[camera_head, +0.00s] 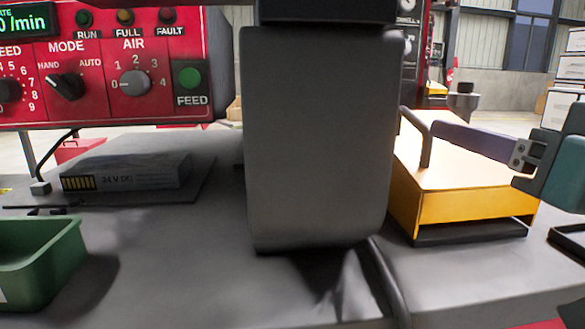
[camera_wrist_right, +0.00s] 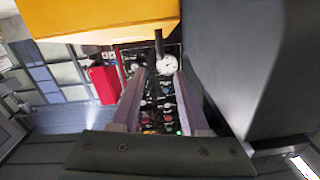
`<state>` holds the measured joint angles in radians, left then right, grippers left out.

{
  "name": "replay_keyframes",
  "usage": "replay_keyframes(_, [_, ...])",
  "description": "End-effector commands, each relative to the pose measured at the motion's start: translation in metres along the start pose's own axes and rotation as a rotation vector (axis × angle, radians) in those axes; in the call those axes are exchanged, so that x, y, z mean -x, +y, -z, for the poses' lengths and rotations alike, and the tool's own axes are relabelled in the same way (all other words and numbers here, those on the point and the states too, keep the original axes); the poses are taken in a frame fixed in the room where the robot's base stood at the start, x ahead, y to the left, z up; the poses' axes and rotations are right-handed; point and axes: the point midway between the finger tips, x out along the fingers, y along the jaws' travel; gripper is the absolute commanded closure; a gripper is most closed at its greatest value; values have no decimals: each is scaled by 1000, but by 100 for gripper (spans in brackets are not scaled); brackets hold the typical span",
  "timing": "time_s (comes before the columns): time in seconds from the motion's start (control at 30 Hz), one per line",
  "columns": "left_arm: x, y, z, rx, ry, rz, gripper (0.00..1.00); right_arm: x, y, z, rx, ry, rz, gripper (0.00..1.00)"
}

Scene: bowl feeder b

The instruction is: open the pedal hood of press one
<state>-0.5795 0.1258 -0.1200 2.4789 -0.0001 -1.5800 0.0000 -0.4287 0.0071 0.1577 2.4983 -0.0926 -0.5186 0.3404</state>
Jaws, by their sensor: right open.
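The yellow pedal hood (camera_head: 455,208) stands on the grey surface at the right of the head view, lowered over a black base (camera_head: 470,232). A dark grey bar handle (camera_head: 427,152) rises at its left end. My right gripper (camera_head: 436,130) comes in from the right above the hood, its purple fingers close to the handle. In the right wrist view the two fingers of the gripper (camera_wrist_right: 160,80) are apart. The yellow hood (camera_wrist_right: 100,18) fills the top left there, and a dark bar (camera_wrist_right: 158,43) shows near the fingertips. I cannot tell whether the handle lies between them. My left gripper is out of sight.
A large dark grey block (camera_head: 320,140) hides the middle of the head view. A red control panel (camera_head: 110,60) stands at the upper left. A grey 24 V DC box (camera_head: 125,172) and a green bin (camera_head: 38,262) are at the left. A dark cable (camera_head: 385,280) runs along the front.

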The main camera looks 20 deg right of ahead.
Motion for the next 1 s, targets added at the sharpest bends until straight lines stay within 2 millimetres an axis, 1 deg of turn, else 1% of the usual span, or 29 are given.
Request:
replay_keyframes(0.03, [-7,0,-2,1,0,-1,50,-1,2,-5,-2,8,0,55])
replay_keyframes(0.17, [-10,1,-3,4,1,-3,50,-6,1,-4,-4,15,2,55])
replay_keyframes(0.27, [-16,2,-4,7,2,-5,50,-16,1,-4,-3,16,3,55])
replay_keyframes(0.33, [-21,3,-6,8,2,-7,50,-26,1,-4,-3,17,2,55])
replay_keyframes(0.5, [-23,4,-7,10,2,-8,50,-57,1,-2,-3,14,1,55])
replay_keyframes(0.7, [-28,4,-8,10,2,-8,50,-86,1,-2,-2,12,1,55])
replay_keyframes(0.83, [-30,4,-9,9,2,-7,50,-96,1,-2,-2,10,1,55])
replay_keyframes(1.0, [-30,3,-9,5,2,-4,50,-99,1,-2,-2,9,1,55])
